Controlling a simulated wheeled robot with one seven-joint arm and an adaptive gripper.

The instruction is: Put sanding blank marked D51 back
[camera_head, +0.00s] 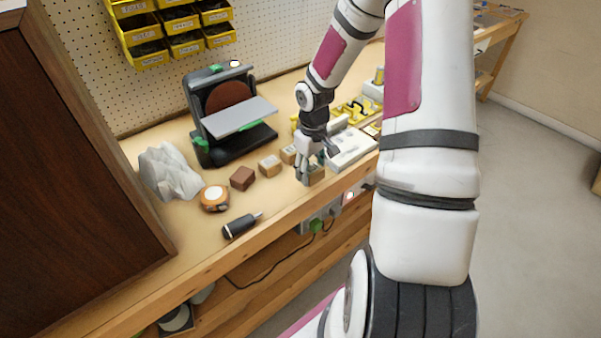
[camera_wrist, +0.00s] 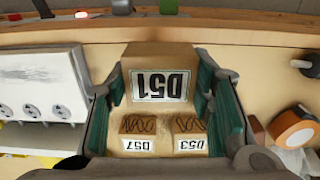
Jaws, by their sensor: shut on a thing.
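The sanding blank D51 (camera_wrist: 160,63) is a light wooden block whose label reads upside down in the wrist view. My gripper (camera_wrist: 160,95) is shut on it, with a green-lined finger on each side. In the head view my gripper (camera_head: 311,165) is low at the bench's front part, with the D51 block (camera_head: 315,176) between its fingers. I cannot tell whether the block touches the bench.
A row of blocks includes a light one (camera_head: 269,165) and a dark brown one (camera_head: 243,178). A disc sander (camera_head: 228,115) stands behind. A white panel (camera_head: 350,148) is right of my gripper.

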